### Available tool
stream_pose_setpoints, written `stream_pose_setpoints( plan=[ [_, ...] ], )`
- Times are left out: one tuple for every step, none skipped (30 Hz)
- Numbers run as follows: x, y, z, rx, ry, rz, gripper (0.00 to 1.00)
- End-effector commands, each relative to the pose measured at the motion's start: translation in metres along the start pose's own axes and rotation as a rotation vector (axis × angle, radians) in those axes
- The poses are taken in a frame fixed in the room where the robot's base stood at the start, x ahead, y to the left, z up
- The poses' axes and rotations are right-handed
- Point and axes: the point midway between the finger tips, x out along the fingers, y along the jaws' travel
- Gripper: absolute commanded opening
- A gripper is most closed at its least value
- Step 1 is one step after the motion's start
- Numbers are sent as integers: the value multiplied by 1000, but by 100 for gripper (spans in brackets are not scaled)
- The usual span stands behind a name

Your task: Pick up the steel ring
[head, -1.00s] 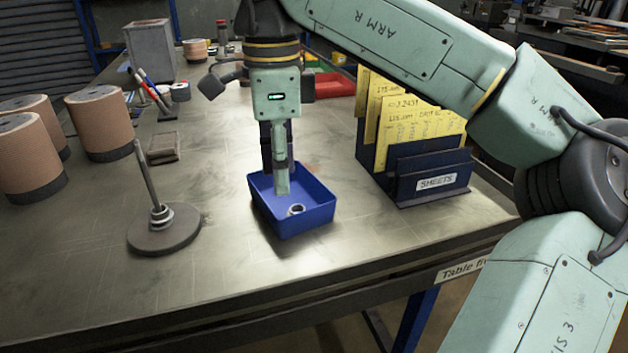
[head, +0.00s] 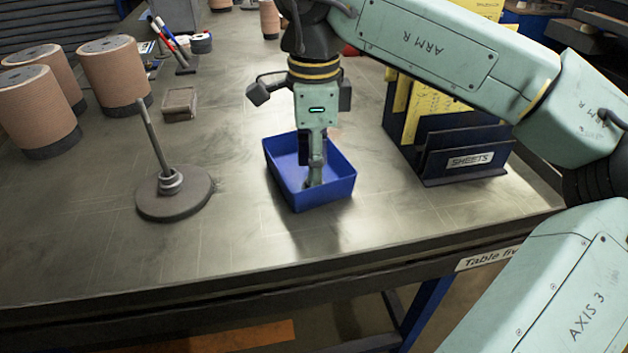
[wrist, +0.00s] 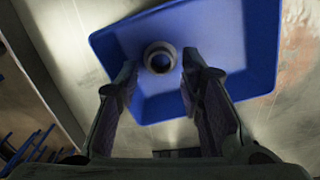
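The steel ring (wrist: 160,57) lies in the blue tray (head: 328,195), near one wall; in the wrist view the tray (wrist: 232,45) surrounds it. My gripper (head: 313,180) points down into the tray. In the wrist view my gripper (wrist: 158,72) is open, with its two fingertips on either side of the ring and a gap to each. In the head view the fingers hide the ring. Another grey ring or collar (head: 170,183) sits around the tilted rod of a round-based stand to the left.
The stand's round base (head: 178,204) is left of the tray. A dark sheet holder (head: 465,160) with yellow sheets stands close on the right. Brown cylinders (head: 112,78) and a small box (head: 180,103) are at the back left. The table front is clear.

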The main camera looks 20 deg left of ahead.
Motion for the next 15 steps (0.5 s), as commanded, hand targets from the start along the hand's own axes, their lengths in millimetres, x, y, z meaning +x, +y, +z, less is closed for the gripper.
stream_pose_setpoints(
  plan=[
    [7, 0, 0, -1, -2, 3, 35],
    [12, 0, -1, 0, -1, 3, 35],
    [16, 0, 0, 0, 0, 1, 35],
    [19, 0, 0, 0, -1, 0, 35],
    [21, 0, 0, 1, -1, 0, 35],
    [23, 0, 0, 1, -1, 0, 35],
    [24, 0, 0, 1, -1, 0, 35],
    [25, 0, 0, 1, -1, 0, 35],
    [25, 0, 0, 1, -1, 0, 35],
    [25, 0, 0, 1, -1, 0, 35],
    [25, 0, 0, 1, -1, 0, 35],
    [25, 0, 0, 1, -1, 0, 35],
    [25, 0, 0, 1, -1, 0, 35],
    [25, 0, 0, 1, -1, 0, 33],
    [25, 0, 0, 1, -1, 0, 30]
  ],
)
